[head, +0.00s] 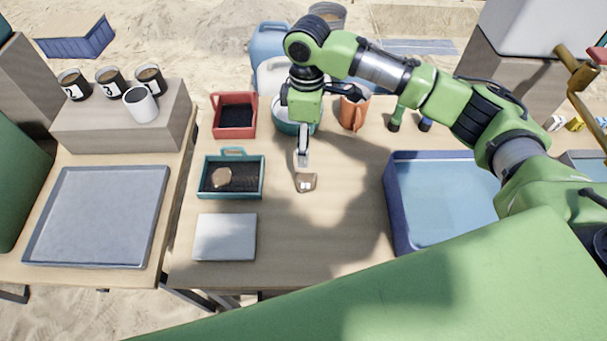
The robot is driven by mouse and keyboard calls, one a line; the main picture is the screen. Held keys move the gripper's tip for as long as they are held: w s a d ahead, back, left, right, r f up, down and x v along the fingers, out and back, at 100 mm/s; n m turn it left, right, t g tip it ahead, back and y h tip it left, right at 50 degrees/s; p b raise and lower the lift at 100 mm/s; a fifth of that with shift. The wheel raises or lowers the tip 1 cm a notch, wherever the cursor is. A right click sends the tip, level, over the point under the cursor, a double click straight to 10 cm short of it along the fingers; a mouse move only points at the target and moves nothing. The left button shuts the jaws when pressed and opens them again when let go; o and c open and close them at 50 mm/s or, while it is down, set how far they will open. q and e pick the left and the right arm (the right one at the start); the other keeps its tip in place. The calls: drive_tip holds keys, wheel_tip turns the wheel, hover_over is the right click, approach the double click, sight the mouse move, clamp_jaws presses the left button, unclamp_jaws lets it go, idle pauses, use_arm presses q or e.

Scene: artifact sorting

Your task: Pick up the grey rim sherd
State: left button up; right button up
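A small tan-brown piece (305,178) with two pale patches lies on the middle table, just below my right gripper (302,161). A second, tan piece (221,178) lies in the teal tray (231,194) to the left. Neither piece looks plainly grey, and I cannot tell whether either is the grey rim sherd. My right gripper points down close to the piece on the table. Its fingers are small and overlap in this view, so I cannot tell whether they are open, or touching the piece. My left gripper is not in view.
A red tray (235,132), a grey flat slab (225,238), an orange mug (352,114) and a large blue bin (392,215) share the table. A side table holds a grey tray (55,252) and several cups. Bare tabletop lies between piece and bin.

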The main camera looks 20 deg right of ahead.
hover_over(303, 182)
drive_tip(key=f, duration=0.8)
drive_tip(key=shift+w+d, duration=0.2)
drive_tip(key=shift+d, duration=0.15)
drive_tip(key=shift+s+a+f, duration=0.1)
drive_tip(key=shift+a+f, duration=0.1)
drive_tip(key=shift+f, duration=1.15)
drive_tip(key=shift+s+a+f, duration=0.1)
drive_tip(key=shift+a+f, duration=0.05)
drive_tip(key=shift+f, duration=1.2)
drive_tip(key=c, duration=1.2)
